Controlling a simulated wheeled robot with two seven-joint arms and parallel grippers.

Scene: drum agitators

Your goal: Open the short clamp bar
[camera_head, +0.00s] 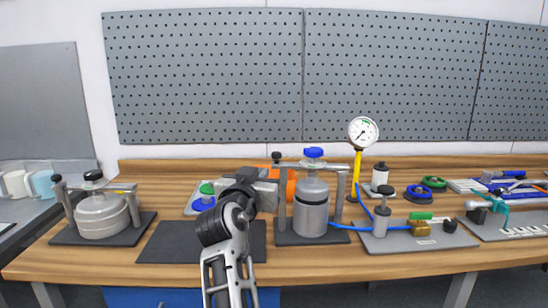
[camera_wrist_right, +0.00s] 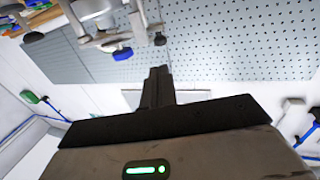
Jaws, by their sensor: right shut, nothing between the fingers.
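A tall grey canister (camera_head: 311,207) stands in a stand at the centre of the head view. A metal clamp bar (camera_head: 330,166) with a blue knob (camera_head: 313,153) crosses over its top. A low, wide grey pot (camera_head: 102,214) stands at the left, under another bar (camera_head: 112,187) with a black knob (camera_head: 93,175). I cannot tell which bar the task calls short. My right gripper (camera_head: 266,180) is just left of the centre stand, partly hidden by its own arm. In the right wrist view its fingers (camera_wrist_right: 157,85) are shut and empty. A blue knob (camera_wrist_right: 122,53) shows beyond them.
A dark mat (camera_head: 160,243) lies between the two stands, partly behind my right arm. A pressure gauge (camera_head: 362,132) on a yellow stem stands right of the canister. A blue hose (camera_head: 345,227) and several small parts fill the right side. A pegboard (camera_head: 200,80) rises behind.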

